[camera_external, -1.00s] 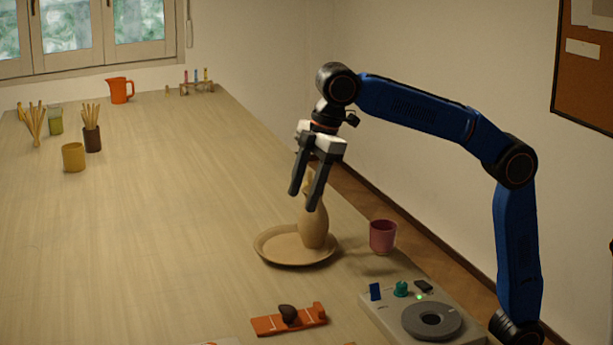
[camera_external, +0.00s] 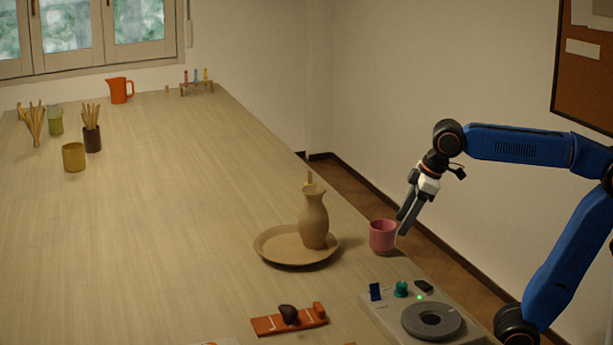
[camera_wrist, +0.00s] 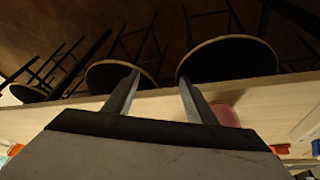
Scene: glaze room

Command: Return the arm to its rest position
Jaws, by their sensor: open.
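My blue arm reaches in from the right side of the external view. My gripper (camera_external: 406,218) is open and empty. It points down and to the left, and in the picture its fingertips show just right of the pink cup (camera_external: 382,237); I cannot tell the exact gap. In the wrist view, my gripper's two fingers (camera_wrist: 157,92) stand apart with nothing between them. The cup shows partly behind the right finger (camera_wrist: 226,115). A clay vase (camera_external: 314,219) stands upright on a round clay plate (camera_external: 268,252), clear of my gripper.
A grey device with a round disc (camera_external: 380,310) sits at the table's near right edge. An orange rack (camera_external: 268,325) holds a dark lump. Several stools (camera_wrist: 228,57) stand beside the table edge. The table's left middle is clear.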

